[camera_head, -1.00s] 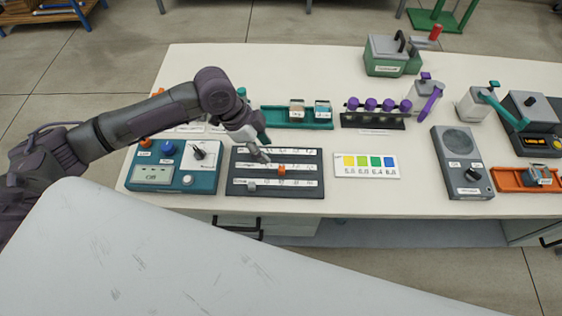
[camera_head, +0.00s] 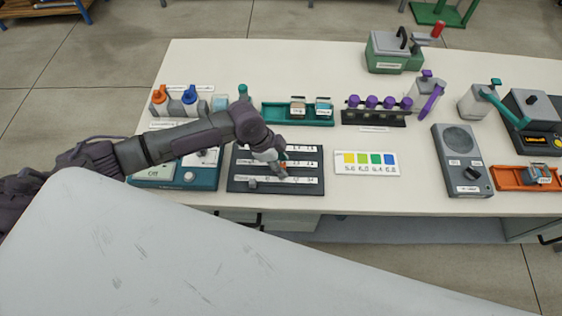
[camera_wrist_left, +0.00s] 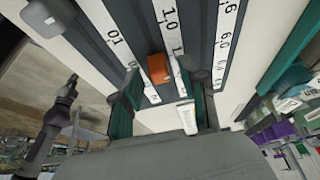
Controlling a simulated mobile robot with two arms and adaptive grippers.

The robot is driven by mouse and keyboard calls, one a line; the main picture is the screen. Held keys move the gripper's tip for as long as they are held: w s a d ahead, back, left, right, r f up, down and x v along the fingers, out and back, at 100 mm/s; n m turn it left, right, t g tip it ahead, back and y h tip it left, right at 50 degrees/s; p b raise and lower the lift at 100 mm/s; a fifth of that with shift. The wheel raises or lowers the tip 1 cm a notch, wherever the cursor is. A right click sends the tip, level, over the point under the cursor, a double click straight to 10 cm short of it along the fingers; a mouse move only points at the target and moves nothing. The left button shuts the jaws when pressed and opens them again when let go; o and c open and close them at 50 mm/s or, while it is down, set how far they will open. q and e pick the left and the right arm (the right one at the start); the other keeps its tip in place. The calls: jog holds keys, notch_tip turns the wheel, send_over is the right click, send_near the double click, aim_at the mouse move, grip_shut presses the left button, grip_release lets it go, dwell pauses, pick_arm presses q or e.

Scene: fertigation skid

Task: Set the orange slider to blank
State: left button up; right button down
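The orange slider (camera_head: 284,164) sits on the middle track of a dark slider board (camera_head: 310,186) with white printed scales. In the left wrist view the orange slider (camera_wrist_left: 158,68) is a small block beside a scale strip marked 1.0. My left gripper (camera_head: 278,172) is over the board, close to the slider and partly hiding it. In the left wrist view the left gripper (camera_wrist_left: 165,88) is open, its two fingers apart with the slider between or just beyond their tips; contact cannot be told. The word blank is not readable. My right gripper is not in view.
A grey slider (camera_head: 253,184) is on the board's lower track. A teal control box (camera_head: 205,180) stands left of the board, partly behind my arm. A colour chart card (camera_head: 367,163) lies to the right. A teal tray (camera_head: 275,115) and purple-capped rack (camera_head: 373,119) stand behind.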

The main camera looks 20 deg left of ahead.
aim_at(257, 169)
pick_arm(q)
jog(key=c, duration=0.5)
grip_shut()
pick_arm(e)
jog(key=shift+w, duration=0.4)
pick_arm(q)
jog(key=a, duration=0.2)
jog(key=s+a, duration=0.1)
jog(key=a, duration=0.2)
jog(key=s+a+p, duration=0.1)
jog(key=a, duration=0.2)
jog(key=shift+s, duration=0.15)
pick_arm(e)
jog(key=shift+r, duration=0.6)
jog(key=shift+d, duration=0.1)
